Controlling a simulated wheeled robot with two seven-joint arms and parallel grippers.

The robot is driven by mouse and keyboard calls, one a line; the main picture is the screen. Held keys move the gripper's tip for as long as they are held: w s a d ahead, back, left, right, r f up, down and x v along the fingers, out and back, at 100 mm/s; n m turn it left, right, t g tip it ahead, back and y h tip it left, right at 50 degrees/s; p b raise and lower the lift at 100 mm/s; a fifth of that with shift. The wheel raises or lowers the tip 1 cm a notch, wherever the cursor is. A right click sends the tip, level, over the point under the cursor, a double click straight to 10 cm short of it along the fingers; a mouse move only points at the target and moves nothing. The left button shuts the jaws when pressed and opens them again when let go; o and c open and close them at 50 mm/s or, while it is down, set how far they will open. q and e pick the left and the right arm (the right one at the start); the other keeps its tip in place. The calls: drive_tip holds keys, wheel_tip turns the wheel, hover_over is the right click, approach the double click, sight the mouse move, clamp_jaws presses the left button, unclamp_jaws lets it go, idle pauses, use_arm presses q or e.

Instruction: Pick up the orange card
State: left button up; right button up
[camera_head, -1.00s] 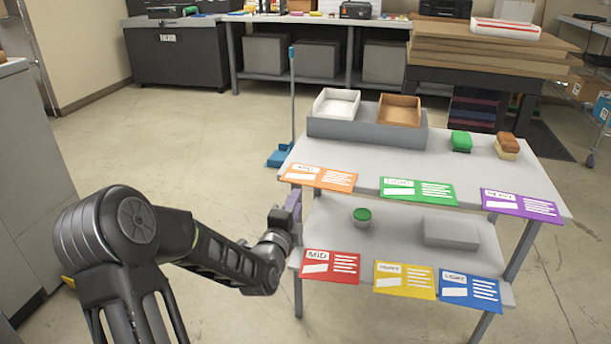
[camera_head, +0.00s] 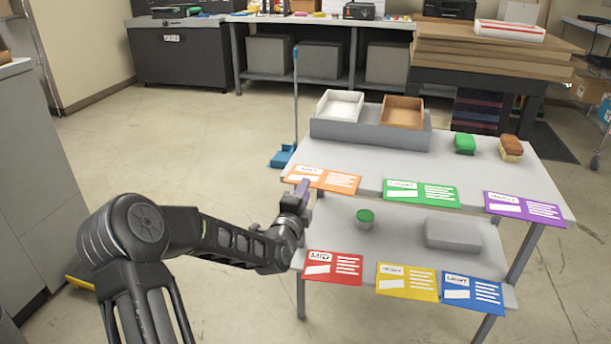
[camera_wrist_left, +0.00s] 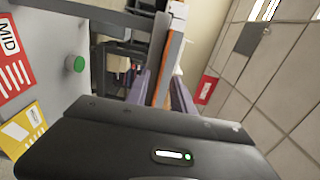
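The orange card (camera_head: 325,180) lies at the left front edge of the upper shelf, its front part sticking out past the edge. My left gripper (camera_head: 303,187) is at the card's front left side, with its fingertips overlapping the card's lower edge in the head view. In the left wrist view the orange card (camera_wrist_left: 173,58) shows nearly edge-on as a thin strip between the two fingers of my left gripper (camera_wrist_left: 165,90). The fingers stand apart, with a gap visible. My right gripper is out of view.
The upper shelf (camera_head: 370,168) also holds a green card (camera_head: 420,192) and a purple card (camera_head: 524,208). Below are red (camera_head: 333,268), yellow (camera_head: 407,282) and blue (camera_head: 472,292) cards and a green-topped cup (camera_head: 365,218).

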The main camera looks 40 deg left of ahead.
use_arm(q)
drive_tip(key=shift+x, duration=0.85)
clamp_jaws()
idle(1.2)
